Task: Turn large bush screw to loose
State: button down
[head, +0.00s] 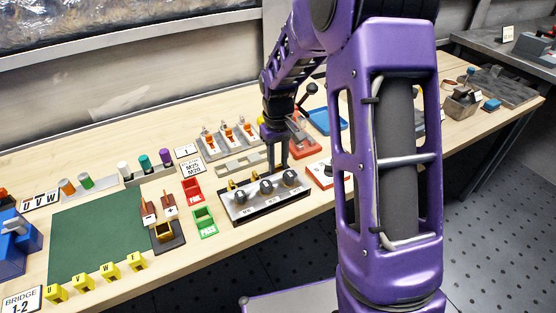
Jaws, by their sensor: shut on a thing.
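A grey panel with a black base (243,213) stands near the front edge of the bench. It carries three dark round bushes in a row, growing toward the right, and the rightmost, large bush (290,177) is beside my gripper. Small yellow screw pieces stand behind the left bush (231,184) and the middle bush (258,173). My gripper (278,167) points down behind the large bush. Its fingers are close together around the spot of the large bush screw, which they hide. The screw's turn angle cannot be seen.
Red (192,189) and green (205,221) bins sit left of the panel.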

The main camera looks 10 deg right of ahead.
aim_at(278, 165)
dwell(0.4)
jog(key=c, duration=0.6)
grip_release()
notch_tip(278, 165, up, 18)
jog(key=p, duration=0.2)
jog(key=shift+f, duration=0.25)
